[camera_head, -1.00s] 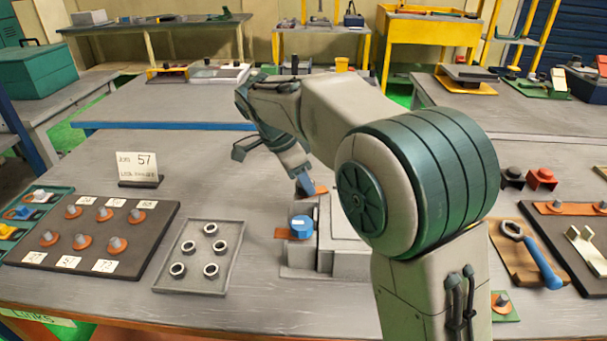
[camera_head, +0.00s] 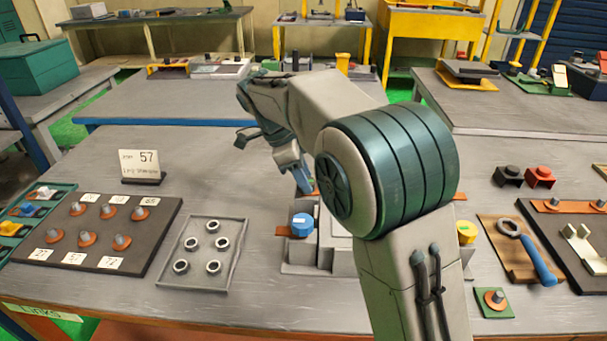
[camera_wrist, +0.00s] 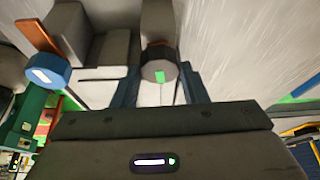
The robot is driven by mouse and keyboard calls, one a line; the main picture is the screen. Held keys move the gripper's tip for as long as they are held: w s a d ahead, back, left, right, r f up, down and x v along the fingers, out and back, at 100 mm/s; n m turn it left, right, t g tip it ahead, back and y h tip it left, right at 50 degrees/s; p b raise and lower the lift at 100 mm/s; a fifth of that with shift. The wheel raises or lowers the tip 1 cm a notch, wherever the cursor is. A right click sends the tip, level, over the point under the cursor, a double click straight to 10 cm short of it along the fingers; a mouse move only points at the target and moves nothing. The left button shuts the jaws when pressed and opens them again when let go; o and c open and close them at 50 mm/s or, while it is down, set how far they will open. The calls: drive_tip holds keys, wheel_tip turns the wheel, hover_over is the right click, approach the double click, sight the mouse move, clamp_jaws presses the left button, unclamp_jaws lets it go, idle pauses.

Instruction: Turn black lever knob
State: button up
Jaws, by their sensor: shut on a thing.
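The black knob (camera_wrist: 160,68), dark with a green mark on its face, sits between the two blue fingers of my gripper (camera_wrist: 158,82) in the wrist view. My gripper is shut on it. In the head view my gripper (camera_head: 303,184) points down at the back of a grey block fixture (camera_head: 335,257), and the black knob is hidden there. A blue knob (camera_head: 302,225) on an orange bar stands at the fixture's front left; it also shows in the wrist view (camera_wrist: 47,72). A yellow knob (camera_head: 466,232) stands at the fixture's right, beside my arm.
A tray of several rings (camera_head: 233,262) and a dark board of labelled posts (camera_head: 70,242) lie left of the fixture. A blue-handled wrench (camera_head: 540,262) lies at the right. The table's back left is clear.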

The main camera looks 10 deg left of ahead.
drive_tip(key=shift+w+r, duration=0.1)
drive_tip(key=shift+r, duration=0.1)
drive_tip(key=o, duration=0.9)
drive_tip(key=shift+a, duration=0.1)
drive_tip(key=shift+c, duration=0.2)
drive_tip(key=shift+o, duration=0.6)
drive_tip(key=shift+f, duration=0.15)
drive_tip(key=p+v, duration=0.2)
drive_tip(key=v, duration=1.2)
